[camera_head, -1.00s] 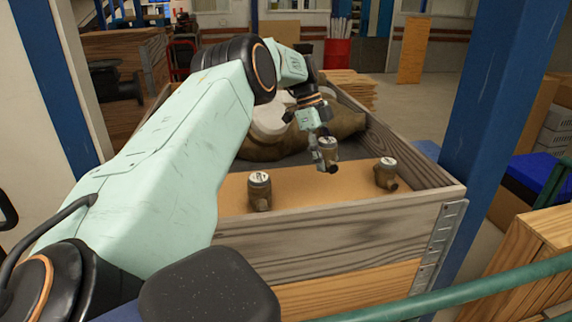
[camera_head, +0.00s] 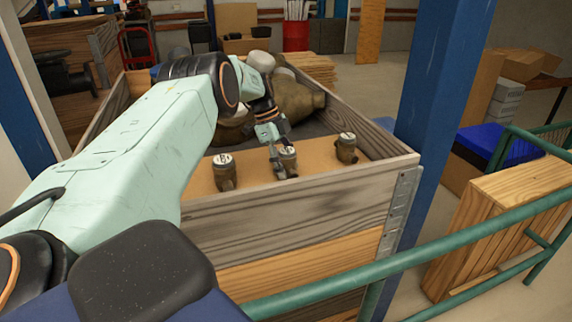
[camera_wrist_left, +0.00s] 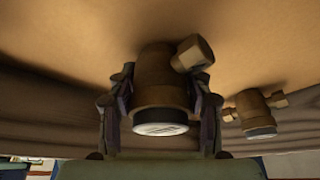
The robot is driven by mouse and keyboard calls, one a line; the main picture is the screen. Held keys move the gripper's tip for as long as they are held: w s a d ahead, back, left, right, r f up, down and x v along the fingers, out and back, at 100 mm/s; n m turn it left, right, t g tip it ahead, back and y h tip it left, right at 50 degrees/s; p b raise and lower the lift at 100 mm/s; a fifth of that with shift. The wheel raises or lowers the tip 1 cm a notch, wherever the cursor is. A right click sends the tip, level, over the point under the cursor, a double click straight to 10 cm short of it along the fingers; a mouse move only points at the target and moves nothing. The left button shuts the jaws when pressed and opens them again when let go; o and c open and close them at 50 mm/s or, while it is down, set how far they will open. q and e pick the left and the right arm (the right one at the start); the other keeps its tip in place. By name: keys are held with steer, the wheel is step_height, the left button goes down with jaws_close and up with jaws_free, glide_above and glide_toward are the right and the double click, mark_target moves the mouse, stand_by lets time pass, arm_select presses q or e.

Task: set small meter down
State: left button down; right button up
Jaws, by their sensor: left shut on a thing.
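The small meter (camera_head: 289,158) is a brown brass body with a pale round top. It is in the wooden crate (camera_head: 300,210), between two similar meters. My left gripper (camera_head: 278,165) reaches down into the crate and is shut on it. In the left wrist view the meter (camera_wrist_left: 160,100) sits between the two fingers (camera_wrist_left: 160,108), with its side pipe pointing up and right. It is at or very near the cardboard-coloured surface (camera_head: 262,170); I cannot tell whether it touches. My right gripper is not in view.
One meter (camera_head: 224,172) stands to the left and another (camera_head: 346,148) to the right, both on the same surface. The right one also shows in the left wrist view (camera_wrist_left: 255,112). Large brown meters (camera_head: 296,100) lie behind. The crate's front wall is close; a blue post (camera_head: 440,90) stands right.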

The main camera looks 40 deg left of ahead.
arm_select(q)
steer(key=shift+w+a+f, duration=0.1)
steer(key=shift+w+f, duration=0.05)
steer(key=c, duration=0.8)
jaws_free()
steer(key=shift+w+a+f, duration=0.1)
steer(key=shift+f, duration=0.15)
steer(key=shift+c, duration=0.2)
steer(key=shift+o, duration=1.3)
steer(key=shift+s+d+r, duration=0.2)
steer(key=shift+s+r, duration=0.05)
steer(key=shift+r, duration=0.05)
steer(key=shift+w+a+f, duration=0.1)
steer(key=shift+w+a, duration=0.05)
steer(key=shift+w, duration=0.05)
steer(key=shift+a+r, duration=0.15)
steer(key=shift+r, duration=0.05)
steer(key=v, duration=0.9)
steer(key=shift+s+a+r, duration=0.1)
steer(key=shift+r, duration=0.15)
steer(key=shift+v, duration=1.05)
